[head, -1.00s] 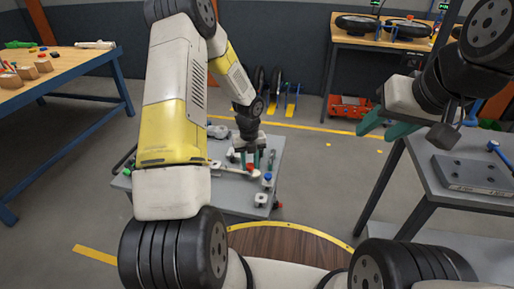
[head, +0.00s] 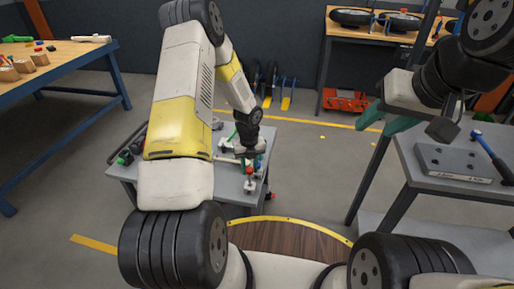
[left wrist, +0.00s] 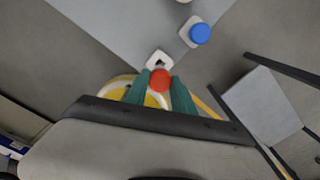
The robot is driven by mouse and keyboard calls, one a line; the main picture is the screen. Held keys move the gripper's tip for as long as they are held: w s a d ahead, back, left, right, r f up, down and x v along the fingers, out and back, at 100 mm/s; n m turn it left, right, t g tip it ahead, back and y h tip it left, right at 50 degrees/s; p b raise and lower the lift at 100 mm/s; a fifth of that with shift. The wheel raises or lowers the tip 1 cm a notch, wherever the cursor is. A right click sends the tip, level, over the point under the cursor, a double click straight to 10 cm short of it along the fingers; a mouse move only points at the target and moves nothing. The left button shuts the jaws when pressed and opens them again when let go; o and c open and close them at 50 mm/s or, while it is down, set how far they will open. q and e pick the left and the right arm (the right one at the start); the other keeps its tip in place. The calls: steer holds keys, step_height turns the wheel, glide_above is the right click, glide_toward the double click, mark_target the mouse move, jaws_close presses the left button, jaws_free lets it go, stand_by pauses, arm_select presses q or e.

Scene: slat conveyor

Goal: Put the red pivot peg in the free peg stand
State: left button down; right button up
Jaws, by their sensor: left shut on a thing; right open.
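The red pivot peg (left wrist: 160,80) is held between the green fingers of my left gripper (left wrist: 160,86), its round red top facing the wrist camera. A white stand with a dark opening (left wrist: 157,60) shows just beyond the peg; I cannot tell the height between them. A blue-topped peg (left wrist: 200,33) is in another white stand (left wrist: 191,43) to the right. In the head view my left gripper (head: 248,163) is over the front right part of the grey table, with the red peg (head: 249,171) below it. My right gripper (head: 386,121) is open and empty at the right.
The grey table (head: 228,197) carries other parts, partly hidden behind my left arm. A grey side table at the right holds a metal block (head: 455,163) and a blue-handled tool (head: 490,154). A wooden bench (head: 70,65) stands at the far left.

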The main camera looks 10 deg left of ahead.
mark_target(250, 176)
arm_select(q)
steer(key=shift+f, duration=2.5)
steer(key=c, duration=1)
jaws_free()
steer(key=shift+r, duration=0.1)
step_height(250, 176, up, 8)
steer(key=shift+f, duration=0.2)
